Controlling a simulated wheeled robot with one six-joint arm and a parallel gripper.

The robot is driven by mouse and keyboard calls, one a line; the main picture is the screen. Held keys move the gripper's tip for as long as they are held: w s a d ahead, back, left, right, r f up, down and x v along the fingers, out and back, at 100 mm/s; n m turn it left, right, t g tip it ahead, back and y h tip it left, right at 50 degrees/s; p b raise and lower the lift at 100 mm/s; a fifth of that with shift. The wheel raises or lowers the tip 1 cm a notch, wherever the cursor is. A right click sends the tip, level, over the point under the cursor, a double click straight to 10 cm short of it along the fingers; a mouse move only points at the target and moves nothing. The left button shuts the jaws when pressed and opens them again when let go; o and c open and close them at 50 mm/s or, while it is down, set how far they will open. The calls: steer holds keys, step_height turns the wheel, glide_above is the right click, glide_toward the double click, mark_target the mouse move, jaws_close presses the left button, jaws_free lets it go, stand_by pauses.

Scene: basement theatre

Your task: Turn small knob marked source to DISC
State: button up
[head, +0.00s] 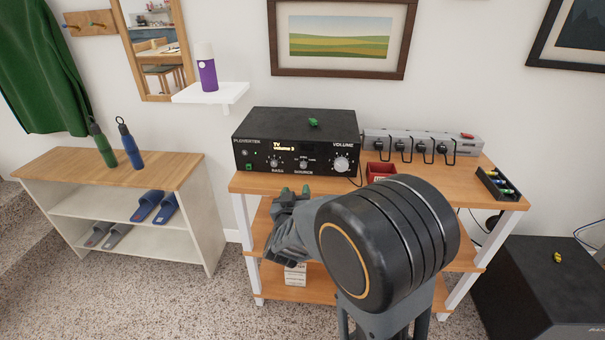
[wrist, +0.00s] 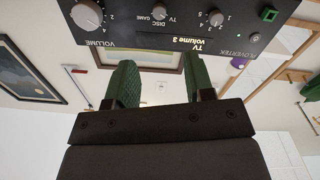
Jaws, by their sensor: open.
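The black amplifier (head: 295,135) stands on the wooden shelf unit, and its display (head: 287,148) reads TV, volume 3. The small source knob (head: 304,164) is low on the front, between the bass knob (head: 275,163) and the larger volume knob (head: 341,163). In the upside-down wrist view, the source knob (wrist: 172,14) is at the top edge, partly cut off, near the labels DISC, GAME and TV. My gripper (head: 295,190) is just below and in front of the panel. Its green fingers (wrist: 160,78) are apart, with nothing between them, not touching the knob.
A power strip (head: 422,147) with several plugs, a red box (head: 380,172) and a dark tray (head: 500,185) share the shelf top (head: 450,186). A low shelf with bottles (head: 130,143) stands left. A small green object (head: 313,122) lies on the amplifier.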

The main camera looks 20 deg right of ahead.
mark_target(303, 166)
steer(key=b+x, duration=0.1)
steer(key=x, duration=1.1)
steer(key=shift+w+d, duration=0.15)
steer(key=shift+w, duration=0.1)
steer(key=shift+c, duration=0.4)
jaws_close()
